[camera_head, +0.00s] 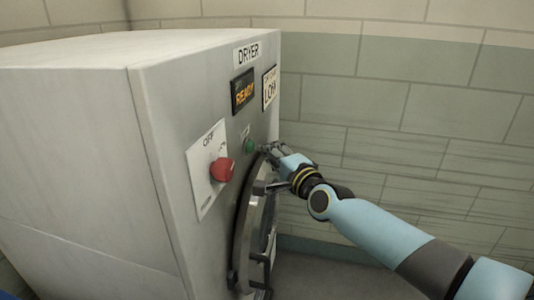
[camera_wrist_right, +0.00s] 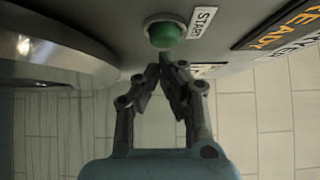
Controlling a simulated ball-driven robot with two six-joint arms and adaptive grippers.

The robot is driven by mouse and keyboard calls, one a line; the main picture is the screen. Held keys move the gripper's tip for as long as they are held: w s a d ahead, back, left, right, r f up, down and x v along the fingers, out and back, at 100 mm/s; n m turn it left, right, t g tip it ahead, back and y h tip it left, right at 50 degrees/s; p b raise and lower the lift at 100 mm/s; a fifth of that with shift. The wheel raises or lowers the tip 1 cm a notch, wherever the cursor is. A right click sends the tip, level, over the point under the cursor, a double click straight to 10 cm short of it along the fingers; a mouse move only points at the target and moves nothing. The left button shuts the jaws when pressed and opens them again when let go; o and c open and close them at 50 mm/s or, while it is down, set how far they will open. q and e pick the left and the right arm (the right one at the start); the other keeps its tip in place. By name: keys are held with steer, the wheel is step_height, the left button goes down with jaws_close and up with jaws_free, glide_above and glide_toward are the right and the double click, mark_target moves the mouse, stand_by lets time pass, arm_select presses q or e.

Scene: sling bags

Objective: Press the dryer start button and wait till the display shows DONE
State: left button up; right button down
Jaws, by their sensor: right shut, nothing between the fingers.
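The dryer (camera_head: 160,120) is a large pale grey cabinet at the left of the head view. Its display (camera_head: 243,91) reads READY in orange on black, and part of it shows in the right wrist view (camera_wrist_right: 285,25). The green start button (camera_head: 249,146) is on the front panel below the display; in the right wrist view the button (camera_wrist_right: 164,34) sits beside a START label (camera_wrist_right: 202,22). My right gripper (camera_head: 265,149) is shut and empty. Its fingertips (camera_wrist_right: 166,68) are close to the button, seemingly just short of it. My left gripper is not in view.
A red knob (camera_head: 222,169) on a white plate marked OFF is left of the button. The round dryer door (camera_head: 245,235) with dark handles lies below my right gripper. A sign (camera_head: 270,88) hangs beside the display. Block walls (camera_head: 400,100) stand behind; floor at the right is clear.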

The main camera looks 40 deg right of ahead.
steer(key=shift+w+a, duration=0.2)
steer(key=shift+w, duration=0.05)
